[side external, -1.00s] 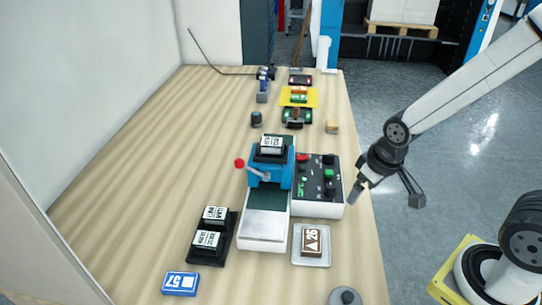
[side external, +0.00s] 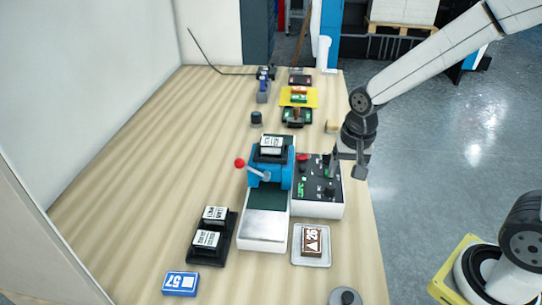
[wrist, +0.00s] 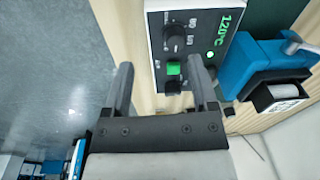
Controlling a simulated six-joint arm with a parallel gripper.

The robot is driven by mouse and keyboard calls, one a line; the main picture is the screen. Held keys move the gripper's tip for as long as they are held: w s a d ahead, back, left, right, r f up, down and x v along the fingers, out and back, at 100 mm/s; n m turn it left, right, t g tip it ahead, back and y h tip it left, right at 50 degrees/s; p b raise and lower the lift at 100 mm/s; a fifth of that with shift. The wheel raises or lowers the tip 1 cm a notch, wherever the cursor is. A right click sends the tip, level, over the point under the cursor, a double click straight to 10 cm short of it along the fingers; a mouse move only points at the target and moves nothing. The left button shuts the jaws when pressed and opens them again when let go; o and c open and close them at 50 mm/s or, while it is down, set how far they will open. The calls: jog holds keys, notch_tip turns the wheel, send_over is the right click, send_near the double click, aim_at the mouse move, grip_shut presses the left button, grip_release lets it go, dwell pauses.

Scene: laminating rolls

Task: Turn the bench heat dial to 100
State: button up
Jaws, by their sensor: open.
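The heat dial (wrist: 175,38) is a black round knob with a scale printed beside it. It sits on the dark top of a white control box (side external: 318,211), near the box's front end in the side view (side external: 329,190). A green display (wrist: 230,22) on the same panel reads 120°C. My gripper (wrist: 161,62) is open and empty. It hangs over the box's right edge in the side view (side external: 347,165). I cannot tell the exact height above the panel.
The blue press (side external: 268,178) with a red-knobbed lever (side external: 240,163) stands left of the box. A tray with a brown block (side external: 311,241) lies in front. A black stamp rack (side external: 211,238) and a blue block (side external: 180,284) are at front left. The left bench is clear.

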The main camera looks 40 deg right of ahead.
aim_at(331, 186)
jog(key=w+m, duration=0.1)
jog(key=m, duration=0.1)
jog(key=w+r+m, duration=0.1)
jog(key=w+m+g, duration=0.1)
jog(key=m, duration=0.1)
jog(key=shift+w+a+r+m, duration=0.1)
jog(key=shift+a+r+m, duration=0.1)
jog(key=shift+r+m, duration=0.1)
jog(key=shift+f, duration=0.15)
jog(key=shift+f, duration=3.85)
grip_shut()
